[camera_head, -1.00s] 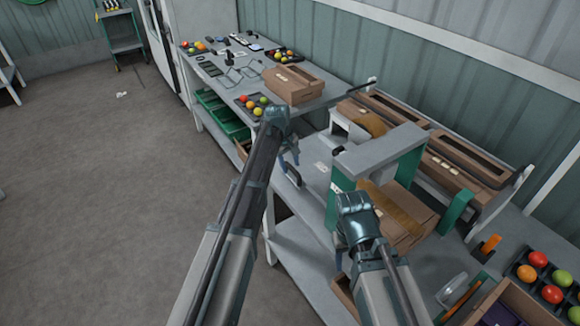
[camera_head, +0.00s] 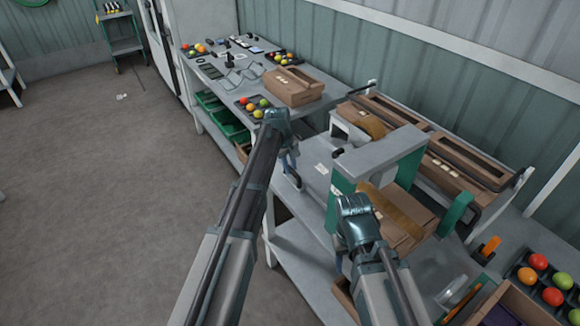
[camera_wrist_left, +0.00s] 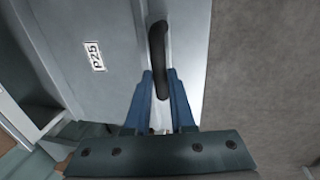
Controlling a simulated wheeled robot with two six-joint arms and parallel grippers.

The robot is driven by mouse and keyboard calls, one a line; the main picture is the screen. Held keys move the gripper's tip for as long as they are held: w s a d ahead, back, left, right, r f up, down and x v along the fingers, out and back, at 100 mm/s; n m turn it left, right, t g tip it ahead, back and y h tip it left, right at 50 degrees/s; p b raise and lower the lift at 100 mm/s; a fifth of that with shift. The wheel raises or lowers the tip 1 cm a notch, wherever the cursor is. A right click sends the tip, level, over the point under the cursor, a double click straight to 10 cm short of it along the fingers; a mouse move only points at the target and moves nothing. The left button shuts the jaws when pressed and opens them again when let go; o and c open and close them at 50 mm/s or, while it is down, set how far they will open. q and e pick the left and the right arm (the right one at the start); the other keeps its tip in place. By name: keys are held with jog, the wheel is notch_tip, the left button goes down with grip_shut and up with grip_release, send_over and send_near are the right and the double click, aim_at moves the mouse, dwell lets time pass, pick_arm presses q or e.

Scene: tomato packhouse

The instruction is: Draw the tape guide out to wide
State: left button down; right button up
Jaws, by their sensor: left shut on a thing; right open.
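The taping machine (camera_head: 392,152), a grey and green frame, stands on the bench with a brown carton (camera_head: 403,222) under its arch. A curved black handle (camera_wrist_left: 159,48) stands along the plate's edge. My left gripper (camera_wrist_left: 160,84) is shut on this handle, its blue fingers on both sides. In the head view my left gripper (camera_head: 290,160) is at the bench's front edge. My right gripper (camera_head: 341,263) is open, pointing down in front of the machine, mostly hidden by its wrist.
Long brown cartons (camera_head: 462,162) lie behind the machine. A tray of tomatoes (camera_head: 541,278) is at the lower right. A farther table (camera_head: 222,92) holds another brown carton (camera_head: 293,85), tomato trays and small tools. The floor (camera_head: 100,200) at left is mostly clear.

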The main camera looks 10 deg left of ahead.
dwell(0.7)
pick_arm(q)
jog(key=shift+s+a, duration=1.25)
jog(key=c, duration=0.8)
grip_release()
jog(key=shift+o, duration=0.2)
